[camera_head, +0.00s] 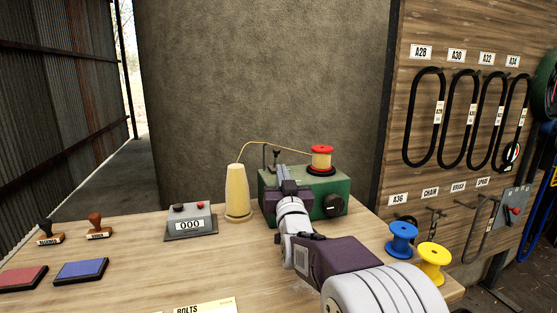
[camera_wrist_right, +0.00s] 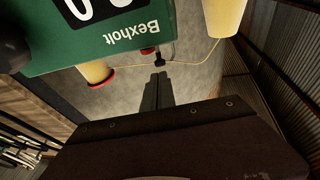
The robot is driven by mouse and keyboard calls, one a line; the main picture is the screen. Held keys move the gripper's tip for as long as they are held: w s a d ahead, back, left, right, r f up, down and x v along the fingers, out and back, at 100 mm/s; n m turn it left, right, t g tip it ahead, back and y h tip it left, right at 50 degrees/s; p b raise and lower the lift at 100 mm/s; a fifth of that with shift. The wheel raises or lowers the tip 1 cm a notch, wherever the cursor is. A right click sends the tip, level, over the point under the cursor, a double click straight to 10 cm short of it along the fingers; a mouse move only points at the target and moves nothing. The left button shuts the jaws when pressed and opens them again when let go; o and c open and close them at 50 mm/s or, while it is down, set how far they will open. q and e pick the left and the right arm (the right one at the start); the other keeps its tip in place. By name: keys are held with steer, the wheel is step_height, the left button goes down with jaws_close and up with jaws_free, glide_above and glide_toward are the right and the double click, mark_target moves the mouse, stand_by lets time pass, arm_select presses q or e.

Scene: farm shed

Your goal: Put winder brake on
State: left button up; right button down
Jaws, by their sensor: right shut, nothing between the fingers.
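The green winder (camera_head: 335,187) stands at the back of the bench, with a red spool of cream twine (camera_head: 321,160) on its top. A small dark lever (camera_head: 277,155) stands up at the winder's left end; I cannot tell whether it is the brake or how it is set. My right gripper (camera_head: 285,170) reaches over the winder's left part and hides some of it. In the right wrist view the gripper's fingers (camera_wrist_right: 158,88) are shut and empty, pointing towards a small black part (camera_wrist_right: 160,61) beside the green housing (camera_wrist_right: 120,45). Contact cannot be told. My left gripper is out of view.
A cream twine cone (camera_head: 238,191) stands left of the winder, its strand running to the spool. A grey counter reading 000 (camera_head: 189,224) is further left. Blue (camera_head: 402,239) and yellow (camera_head: 434,262) spools stand at the right edge. Stamps and ink pads lie left.

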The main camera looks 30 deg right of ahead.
mark_target(277, 153)
steer(key=x, duration=0.7)
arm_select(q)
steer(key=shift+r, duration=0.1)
